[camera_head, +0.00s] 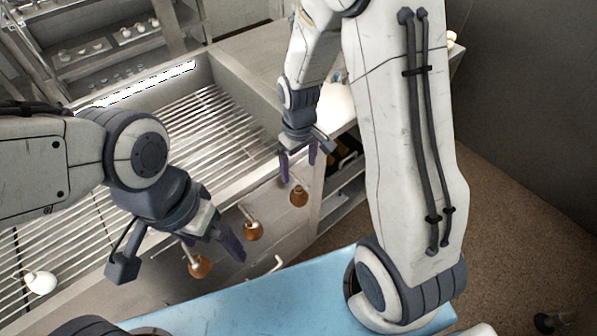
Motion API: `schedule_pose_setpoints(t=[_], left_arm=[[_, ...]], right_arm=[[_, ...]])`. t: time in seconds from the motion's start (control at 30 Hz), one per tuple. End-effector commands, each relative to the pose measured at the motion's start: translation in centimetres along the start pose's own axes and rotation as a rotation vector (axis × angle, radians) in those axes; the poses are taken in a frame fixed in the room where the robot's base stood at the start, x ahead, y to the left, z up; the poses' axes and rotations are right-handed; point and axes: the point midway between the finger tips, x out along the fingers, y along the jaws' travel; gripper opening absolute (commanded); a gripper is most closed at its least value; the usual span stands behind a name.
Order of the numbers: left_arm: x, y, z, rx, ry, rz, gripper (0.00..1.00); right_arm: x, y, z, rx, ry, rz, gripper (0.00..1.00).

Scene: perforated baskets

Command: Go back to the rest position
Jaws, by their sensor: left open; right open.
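My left gripper (218,252) hangs in front of the grill's front panel, at the lower left of the middle. Its purple fingers are apart, with nothing seen between them. They partly cover an orange-brown knob behind. My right gripper (299,172) points down near the grill's right front corner, just above another orange-brown knob (299,196). Its two fingers are apart and empty. Both arms are raised and bent. My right arm's upper links cover much of the view right of the middle.
A metal grill (215,125) with long bars fills the left. Several knobs, one of them (252,231) between the grippers, stick out of its front. A white round thing (40,282) shows at the lower left. An open shelf (342,190) stands right of the grill.

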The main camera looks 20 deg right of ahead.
Motion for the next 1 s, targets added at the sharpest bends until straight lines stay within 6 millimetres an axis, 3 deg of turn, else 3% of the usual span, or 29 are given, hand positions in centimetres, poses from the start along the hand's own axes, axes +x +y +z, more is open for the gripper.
schedule_pose_setpoints(t=[0.33, 0.53, 1.0], left_arm=[[0.0, 0.0, 0.0, 0.000, 0.000, 0.000, 1.00], [0.0, 0.0, 0.0, 0.000, 0.000, 0.000, 1.00], [0.0, 0.0, 0.0, 0.000, 0.000, 0.000, 1.00]], right_arm=[[-0.6, 0.0, 0.0, 0.000, 0.000, 0.000, 0.93], [0.1, 0.0, 0.1, 0.000, -0.003, -0.001, 0.93], [8.4, -0.1, 0.1, 0.000, -0.005, -0.002, 0.93]])
